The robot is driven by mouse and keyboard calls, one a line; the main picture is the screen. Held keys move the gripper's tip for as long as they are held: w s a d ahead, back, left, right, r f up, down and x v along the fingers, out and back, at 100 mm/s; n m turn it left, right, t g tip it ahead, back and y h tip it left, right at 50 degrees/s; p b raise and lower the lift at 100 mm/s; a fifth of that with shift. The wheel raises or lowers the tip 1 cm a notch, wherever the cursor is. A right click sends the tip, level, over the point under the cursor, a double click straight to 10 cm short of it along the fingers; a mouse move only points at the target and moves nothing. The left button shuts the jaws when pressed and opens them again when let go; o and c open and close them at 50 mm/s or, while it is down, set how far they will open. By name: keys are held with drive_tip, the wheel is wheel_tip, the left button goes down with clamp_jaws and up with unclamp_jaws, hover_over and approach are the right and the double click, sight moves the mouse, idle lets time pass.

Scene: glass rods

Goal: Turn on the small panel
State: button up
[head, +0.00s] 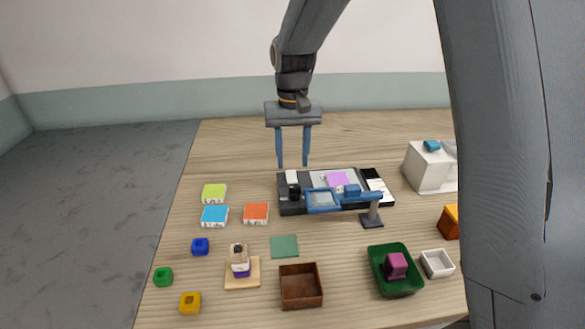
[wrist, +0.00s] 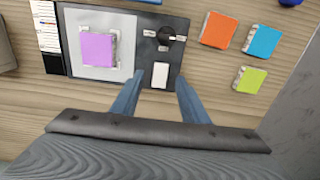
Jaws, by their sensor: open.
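A dark panel (head: 288,207) lies on the table; it also shows in the wrist view (wrist: 178,60). On it are a black knob (wrist: 166,35) with white labels beside it and a white rectangular piece (wrist: 160,75), which also shows in the head view (head: 292,178). A light grey plate (wrist: 126,66) with a purple square block (wrist: 98,50) on it is beside them. My gripper (head: 293,164) is open and empty above the back of the panel, fingers pointing down. In the wrist view my gripper (wrist: 159,83) has its fingertips either side of the white piece, apparently above it.
A blue-framed magnifier (head: 322,200) on a stand is in front of the panel. Lime (head: 214,193), blue (head: 215,215) and orange (head: 256,213) blocks lie left. A brown box (head: 301,287) and green tray (head: 396,272) stand in front. A white box (head: 428,170) is right. The table behind is clear.

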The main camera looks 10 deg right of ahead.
sight(292, 179)
drive_tip(key=shift+a+f+p, duration=0.1)
drive_tip(key=shift+f+p, duration=0.25)
drive_tip(key=shift+f, duration=2)
